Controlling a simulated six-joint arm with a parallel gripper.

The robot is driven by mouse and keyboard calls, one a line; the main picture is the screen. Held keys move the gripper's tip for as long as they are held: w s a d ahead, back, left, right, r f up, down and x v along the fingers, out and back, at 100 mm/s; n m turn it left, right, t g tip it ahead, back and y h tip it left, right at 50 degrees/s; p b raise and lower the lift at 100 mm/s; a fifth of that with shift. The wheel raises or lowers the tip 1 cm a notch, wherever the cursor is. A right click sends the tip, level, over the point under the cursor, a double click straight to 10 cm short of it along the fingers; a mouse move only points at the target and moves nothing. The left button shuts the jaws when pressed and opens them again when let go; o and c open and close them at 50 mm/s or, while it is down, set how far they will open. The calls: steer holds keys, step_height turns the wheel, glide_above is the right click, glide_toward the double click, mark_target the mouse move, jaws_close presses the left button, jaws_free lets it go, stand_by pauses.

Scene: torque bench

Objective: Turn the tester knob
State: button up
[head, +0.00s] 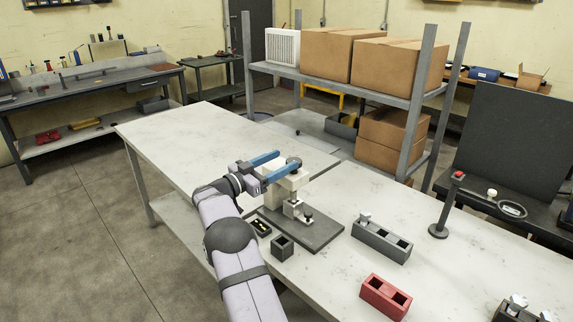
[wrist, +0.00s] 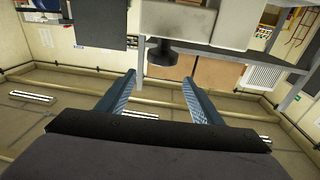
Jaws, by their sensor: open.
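The tester (head: 293,182) is a pale upright body on a dark flat base (head: 318,236), standing on the bench. Its dark round knob (head: 294,162) sits on top. In the wrist view, the knob (wrist: 163,55) hangs below the pale tester body (wrist: 195,22), as that picture appears upside down. My gripper (head: 287,159) has blue fingers spread apart at knob height. In the wrist view, my gripper (wrist: 159,77) is open and empty, with the knob lying between the fingers' lines, just ahead of the tips. I see no contact with the knob.
A dark grey block with sockets (head: 382,242), a red two-hole block (head: 385,297) and a small dark open box (head: 282,248) sit on the bench (head: 180,140). The bench's far left is clear.

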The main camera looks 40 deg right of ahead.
steer(key=s+d+r+n+t+h+p, duration=0.1)
steer(key=s+d+r+n+t+h, duration=0.15)
steer(key=d+r+n+t, duration=0.4)
steer(key=n+t+y+p, duration=0.2)
steer(key=n+t+y, duration=0.5)
steer(key=t+y, duration=0.5)
glide_toward(300, 161)
steer(key=w+g, duration=0.1)
steer(key=w, duration=0.3)
steer(key=shift+y, duration=0.45)
steer(key=shift+r+p+x, duration=0.25)
steer(key=shift+p+x, duration=0.6)
steer(key=shift+x, duration=0.95)
steer(key=shift+r+p+x, duration=0.2)
steer(key=shift+p+x, duration=0.65)
steer(key=shift+x, duration=1)
steer(key=shift+s+d, duration=0.1)
steer(key=c, duration=1.1)
